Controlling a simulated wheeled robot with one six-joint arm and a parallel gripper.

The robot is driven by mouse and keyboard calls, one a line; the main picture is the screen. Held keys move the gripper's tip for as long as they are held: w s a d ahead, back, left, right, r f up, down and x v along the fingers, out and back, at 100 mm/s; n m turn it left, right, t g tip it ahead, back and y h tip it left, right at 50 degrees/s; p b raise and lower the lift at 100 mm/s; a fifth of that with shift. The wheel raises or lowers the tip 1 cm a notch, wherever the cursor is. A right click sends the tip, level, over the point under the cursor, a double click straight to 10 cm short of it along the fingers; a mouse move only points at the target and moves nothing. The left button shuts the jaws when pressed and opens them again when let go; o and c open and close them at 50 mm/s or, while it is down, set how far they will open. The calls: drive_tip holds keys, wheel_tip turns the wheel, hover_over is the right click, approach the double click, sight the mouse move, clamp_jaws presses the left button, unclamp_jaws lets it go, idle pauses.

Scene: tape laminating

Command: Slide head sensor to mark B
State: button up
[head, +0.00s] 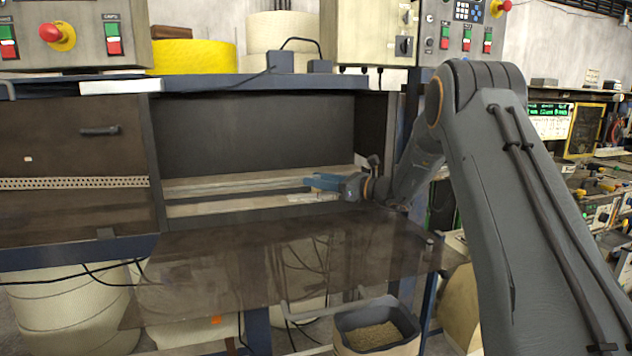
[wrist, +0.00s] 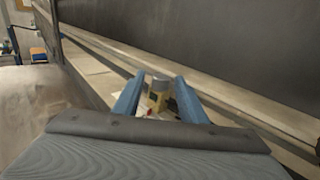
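My gripper (head: 312,181) reaches from the right into the open bay of the machine, just above the pale rail. Its two blue fingers also show in the wrist view (wrist: 160,80), spread apart. Between and beyond them is a small yellow block with a grey round top (wrist: 157,96), which looks like the head sensor. Narrow gaps seem to show between it and the fingers, and contact cannot be made out. In the head view the sensor is not clearly visible. Mark B cannot be read in either view.
The rail (head: 235,206) runs along the bay's floor. A dark back panel (head: 265,125) stands behind it. A tinted, lowered cover (head: 290,255) juts out in front, above a bin of granules (head: 372,335). A closed dark door (head: 70,150) is at left.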

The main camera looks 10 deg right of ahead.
drive_tip(key=b+v, duration=0.2)
drive_tip(key=v, duration=0.5)
